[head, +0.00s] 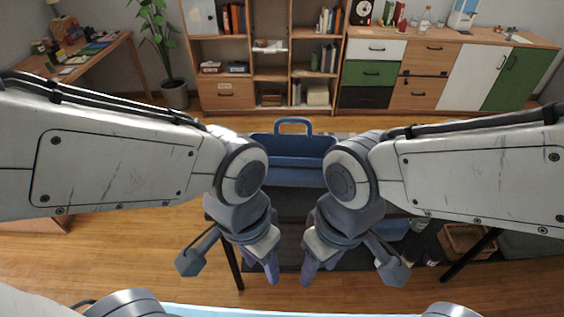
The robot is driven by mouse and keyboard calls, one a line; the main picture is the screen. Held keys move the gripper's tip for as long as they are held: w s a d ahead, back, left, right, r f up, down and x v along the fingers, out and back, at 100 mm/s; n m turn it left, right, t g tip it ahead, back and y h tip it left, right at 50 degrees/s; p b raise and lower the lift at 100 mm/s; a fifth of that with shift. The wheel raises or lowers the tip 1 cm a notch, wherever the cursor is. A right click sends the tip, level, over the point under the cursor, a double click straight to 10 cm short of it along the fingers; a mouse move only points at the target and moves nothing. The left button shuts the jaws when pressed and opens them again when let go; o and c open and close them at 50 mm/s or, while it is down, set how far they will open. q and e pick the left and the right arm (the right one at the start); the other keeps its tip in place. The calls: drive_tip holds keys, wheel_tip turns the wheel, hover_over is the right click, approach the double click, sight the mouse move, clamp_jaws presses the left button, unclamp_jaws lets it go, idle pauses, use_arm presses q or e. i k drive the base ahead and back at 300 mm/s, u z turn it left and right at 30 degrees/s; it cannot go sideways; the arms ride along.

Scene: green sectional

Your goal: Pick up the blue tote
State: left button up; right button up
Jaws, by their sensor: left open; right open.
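The blue tote (292,174) stands upright in the middle of the head view, on a dark table (292,205). One raised blue loop handle (293,121) shows at its far side. My two arms hide the tote's left and right ends. My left gripper (230,264) is open and empty, on the near side of the tote and left of its middle. My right gripper (351,268) is open and empty, on the near side and right of its middle. Neither gripper visibly touches the tote.
A wicker basket (462,240) and several small items sit low at the right, by a black table leg. Behind stand a wooden shelf (268,60), a cabinet row (440,75), a potted plant (174,92) and a desk (85,55). Open wooden floor (130,240) lies at left.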

sight(294, 160)
drive_tip(key=z, duration=0.15)
drive_tip(key=i, duration=1.25)
drive_tip(key=u, duration=0.25)
